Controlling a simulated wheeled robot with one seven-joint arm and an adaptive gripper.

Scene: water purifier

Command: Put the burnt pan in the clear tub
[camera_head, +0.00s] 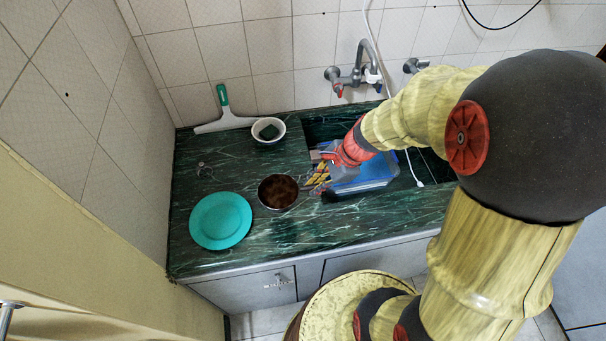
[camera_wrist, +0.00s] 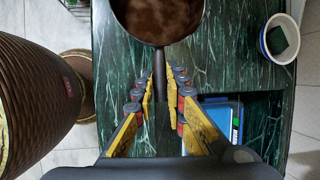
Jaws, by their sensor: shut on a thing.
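The burnt pan (camera_head: 278,193) is round, with a dark brown, scorched inside. It is at the middle of the green counter, and its bowl shows at the top of the wrist view (camera_wrist: 158,18). My gripper (camera_head: 314,184) is to the right of the pan. In the wrist view, my gripper's yellow fingers (camera_wrist: 160,82) are shut on the pan's dark handle. The clear tub (camera_head: 368,184), bluish with a blue rim, is at the sink, right of the pan and partly hidden by my arm. Part of it shows in the wrist view (camera_wrist: 221,112).
A teal plate (camera_head: 221,221) lies left of the pan. A white bowl (camera_head: 268,130) with a dark green sponge stands behind it. A squeegee (camera_head: 225,121) leans at the back wall. A tap (camera_head: 358,72) is above the sink, and a white hose (camera_head: 413,168) hangs right of the tub.

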